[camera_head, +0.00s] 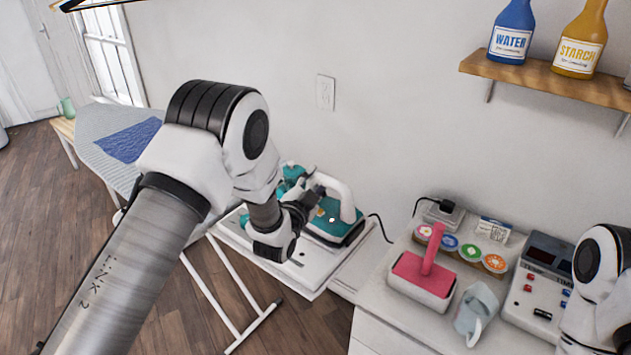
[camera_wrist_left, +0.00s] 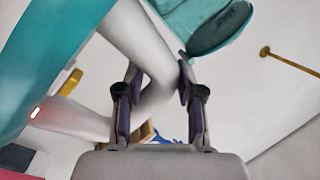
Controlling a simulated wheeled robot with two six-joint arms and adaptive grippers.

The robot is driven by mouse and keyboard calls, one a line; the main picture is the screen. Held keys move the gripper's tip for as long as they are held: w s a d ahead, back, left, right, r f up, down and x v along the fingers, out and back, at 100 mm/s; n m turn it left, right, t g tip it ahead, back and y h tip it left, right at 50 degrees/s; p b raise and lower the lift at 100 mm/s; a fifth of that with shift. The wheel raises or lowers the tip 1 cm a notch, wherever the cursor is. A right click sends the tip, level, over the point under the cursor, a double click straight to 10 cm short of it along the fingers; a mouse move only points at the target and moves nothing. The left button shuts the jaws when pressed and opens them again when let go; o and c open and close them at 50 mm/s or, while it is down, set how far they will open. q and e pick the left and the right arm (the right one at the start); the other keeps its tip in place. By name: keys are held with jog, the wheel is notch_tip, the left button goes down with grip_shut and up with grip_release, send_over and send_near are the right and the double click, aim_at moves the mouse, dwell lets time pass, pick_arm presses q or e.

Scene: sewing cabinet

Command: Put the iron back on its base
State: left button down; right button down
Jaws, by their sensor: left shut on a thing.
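The teal iron (camera_head: 328,230) with a white handle (camera_head: 338,190) is over the white end of the ironing board, near the wall. My left gripper (camera_head: 316,192) is at the handle. In the left wrist view, the fingers of my left gripper (camera_wrist_left: 157,80) are on both sides of the white handle (camera_wrist_left: 140,45) and shut on it. The teal body (camera_wrist_left: 50,50) fills the upper left there. My arm hides part of the iron and the surface beneath. I cannot clearly tell the base apart from the iron. My right gripper is out of view.
The ironing board (camera_head: 105,150) with a blue cloth (camera_head: 130,140) stands at left. A white cabinet top at right holds a pink-handled block (camera_head: 425,275), colored round lids (camera_head: 473,252) and a control box (camera_head: 540,290). A shelf (camera_head: 550,82) with two bottles hangs above.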

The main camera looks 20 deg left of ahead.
pick_arm(q)
jog(key=c, duration=0.6)
grip_release()
jog(key=shift+c, duration=0.2)
jog(key=shift+s+f, duration=0.1)
jog(key=shift+f, duration=0.1)
jog(key=shift+s, duration=0.4)
jog(key=s+a, duration=0.1)
jog(key=s, duration=1)
